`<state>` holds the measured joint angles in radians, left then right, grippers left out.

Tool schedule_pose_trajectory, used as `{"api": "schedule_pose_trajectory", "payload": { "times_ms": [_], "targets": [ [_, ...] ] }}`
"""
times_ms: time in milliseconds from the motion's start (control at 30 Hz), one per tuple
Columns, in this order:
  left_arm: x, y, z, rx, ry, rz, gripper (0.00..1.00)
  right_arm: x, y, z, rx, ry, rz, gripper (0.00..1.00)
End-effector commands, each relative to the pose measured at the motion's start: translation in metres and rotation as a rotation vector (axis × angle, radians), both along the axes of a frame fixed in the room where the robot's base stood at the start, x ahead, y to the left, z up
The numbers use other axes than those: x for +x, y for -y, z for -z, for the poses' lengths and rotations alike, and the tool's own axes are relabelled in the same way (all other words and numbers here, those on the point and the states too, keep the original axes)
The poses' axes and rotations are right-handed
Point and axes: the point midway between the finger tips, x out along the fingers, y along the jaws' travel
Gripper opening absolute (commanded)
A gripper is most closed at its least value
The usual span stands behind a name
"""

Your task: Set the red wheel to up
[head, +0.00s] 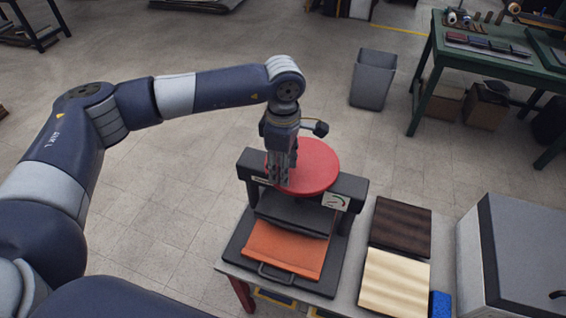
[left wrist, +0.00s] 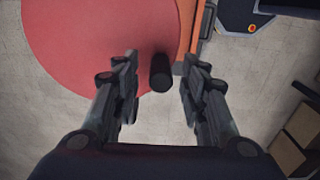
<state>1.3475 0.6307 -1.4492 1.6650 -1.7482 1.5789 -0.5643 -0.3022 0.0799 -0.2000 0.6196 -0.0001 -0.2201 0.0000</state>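The red wheel (head: 318,165) is a flat disc on top of a black press (head: 355,190). It also fills the upper left of the left wrist view (left wrist: 80,45). A black peg-like handle (left wrist: 160,76) shows at the wheel's edge in the left wrist view. My left gripper (head: 279,182) points down over the wheel's left side. In the left wrist view its fingers (left wrist: 160,62) are open, one on each side of the handle, with gaps visible. In the head view the gripper hides the handle. My right gripper is not in view.
An orange cover (head: 285,250) lies on the press bed, with a gauge (head: 336,202) on the frame. Brown (head: 401,228) and cream (head: 395,283) covers, a blue block (head: 440,304) and a grey cabinet (head: 520,250) are to the right. A bin (head: 373,80) stands behind.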

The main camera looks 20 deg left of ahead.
Motion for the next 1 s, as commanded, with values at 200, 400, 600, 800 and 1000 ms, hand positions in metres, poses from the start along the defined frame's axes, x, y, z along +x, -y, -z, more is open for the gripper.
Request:
{"api": "schedule_pose_trajectory", "payload": {
  "times_ms": [200,400,600,800,1000],
  "targets": [
    [0.000,0.000,0.011,0.000,0.000,0.002,0.40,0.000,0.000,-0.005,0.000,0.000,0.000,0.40],
    [0.000,0.000,0.011,-0.001,0.001,0.001,0.40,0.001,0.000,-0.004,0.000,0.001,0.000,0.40],
    [0.000,0.000,0.011,-0.001,0.001,0.001,0.00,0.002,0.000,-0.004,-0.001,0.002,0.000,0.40],
    [0.000,0.001,0.011,-0.001,0.001,0.000,0.00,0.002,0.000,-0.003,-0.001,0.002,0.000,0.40],
    [0.002,0.014,0.014,-0.003,0.002,-0.017,0.00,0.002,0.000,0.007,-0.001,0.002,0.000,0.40]
  ]
}}
